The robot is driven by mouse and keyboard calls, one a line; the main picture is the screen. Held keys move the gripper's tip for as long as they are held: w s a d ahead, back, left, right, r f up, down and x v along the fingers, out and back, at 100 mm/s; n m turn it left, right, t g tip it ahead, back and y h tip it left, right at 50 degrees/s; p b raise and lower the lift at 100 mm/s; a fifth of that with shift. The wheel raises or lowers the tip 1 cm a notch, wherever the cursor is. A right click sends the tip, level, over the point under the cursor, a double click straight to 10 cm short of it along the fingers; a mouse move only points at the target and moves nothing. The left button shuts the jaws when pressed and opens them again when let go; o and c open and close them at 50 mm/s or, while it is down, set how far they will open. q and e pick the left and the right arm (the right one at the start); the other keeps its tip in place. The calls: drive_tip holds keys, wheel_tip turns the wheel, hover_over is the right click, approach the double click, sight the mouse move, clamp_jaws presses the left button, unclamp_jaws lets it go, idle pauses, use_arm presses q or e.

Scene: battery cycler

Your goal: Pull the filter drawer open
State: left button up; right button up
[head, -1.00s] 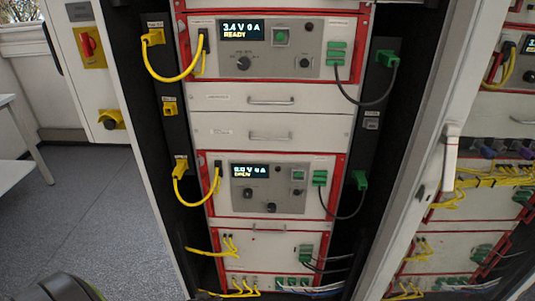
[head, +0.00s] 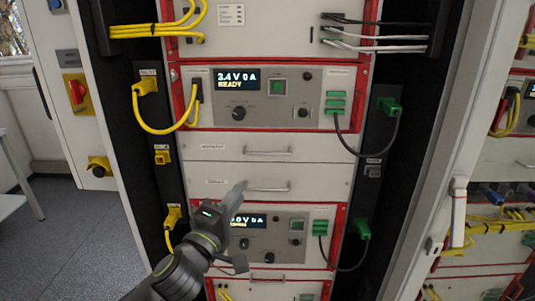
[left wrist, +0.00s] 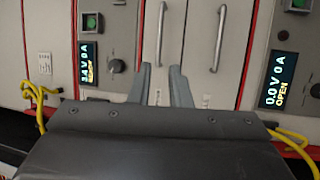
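Two pale drawers lie between the two cycler units: an upper drawer (head: 225,148) and a lower drawer (head: 313,185). Each has a bar handle, the upper handle (head: 268,152) and the lower handle (head: 268,187). Their small labels are too blurred to read, so I cannot tell which is the filter drawer. Both look shut. My left gripper (head: 241,187) is in front of the lower drawer, left of its handle. In the left wrist view its fingers (left wrist: 160,70) are apart and empty, with the upper handle (left wrist: 161,35) beyond them and the lower handle (left wrist: 218,35) to the right. My right gripper is not in view.
The upper unit (head: 300,85) shows READY; the lower unit (head: 297,215) is partly behind my left arm. Yellow cables (head: 165,130) loop at the left and dark cables (head: 350,150) with green plugs at the right. The open rack door (head: 465,150) stands at the right.

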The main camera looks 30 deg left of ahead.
sight(268, 154)
use_arm(q)
drive_tip(key=shift+p+x, duration=2.7)
drive_tip(key=shift+x, duration=5.85)
drive_tip(key=shift+d+f, duration=0.1)
drive_tip(key=shift+c, duration=0.5)
clamp_jaws()
